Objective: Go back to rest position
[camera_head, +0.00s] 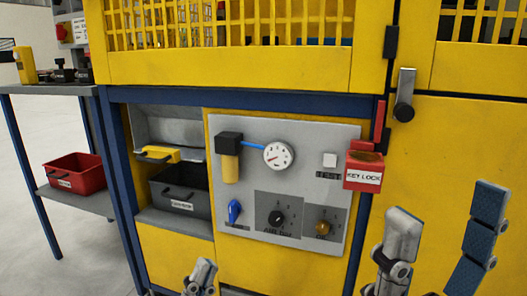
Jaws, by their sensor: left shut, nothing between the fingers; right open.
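My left gripper (200,274) shows at the bottom edge, left of the middle, in front of the lower part of the yellow machine (185,258). Its fingers are together with nothing visible between them; the rest of it is cut off by the frame. My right gripper (445,215) is at the lower right in front of the yellow door (450,140). Its two fingers stand wide apart, with a clear gap and nothing between them. One finger is grey, and the other shows blue pads. No copper tube can be made out.
A side table (50,89) with a red bin (75,174) stands at far left.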

